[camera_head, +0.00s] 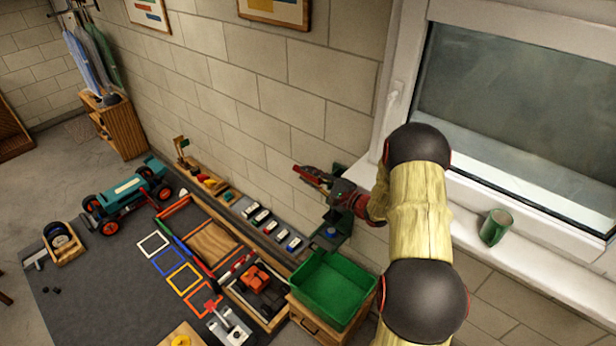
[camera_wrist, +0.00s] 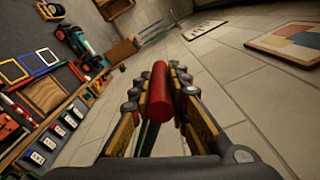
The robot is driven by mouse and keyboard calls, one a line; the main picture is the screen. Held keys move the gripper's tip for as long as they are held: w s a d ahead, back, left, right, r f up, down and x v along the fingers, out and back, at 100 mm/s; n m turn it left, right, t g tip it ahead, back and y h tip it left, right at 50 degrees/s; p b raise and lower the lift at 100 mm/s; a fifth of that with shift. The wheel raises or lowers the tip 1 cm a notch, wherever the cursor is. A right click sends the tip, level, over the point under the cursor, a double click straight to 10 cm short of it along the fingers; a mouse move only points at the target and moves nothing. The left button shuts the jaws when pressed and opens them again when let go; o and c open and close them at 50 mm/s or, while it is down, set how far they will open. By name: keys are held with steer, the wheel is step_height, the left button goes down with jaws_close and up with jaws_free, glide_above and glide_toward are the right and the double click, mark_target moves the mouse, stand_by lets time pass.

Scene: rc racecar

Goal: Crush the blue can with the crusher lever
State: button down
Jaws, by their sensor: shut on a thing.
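The green crusher (camera_head: 345,218) is mounted against the block wall, left of the window. A small blue shape low in it, the blue can (camera_head: 331,232), is partly hidden by the crusher and my arm. My gripper (camera_head: 322,178) is at the top of the crusher, in front of the wall. In the wrist view my gripper (camera_wrist: 160,82) is shut on the red lever handle (camera_wrist: 158,95), which lies between its two fingers. A green bar (camera_wrist: 148,138) shows below the handle. The can is not visible in the wrist view.
A green bin (camera_head: 335,285) stands on a wooden cabinet below the crusher. A green mug (camera_head: 495,227) sits on the windowsill to the right. A teal racecar (camera_head: 127,190) is on the floor mat.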

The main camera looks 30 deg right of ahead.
steer(key=shift+r, duration=0.15)
steer(key=c, duration=1.7)
jaws_free()
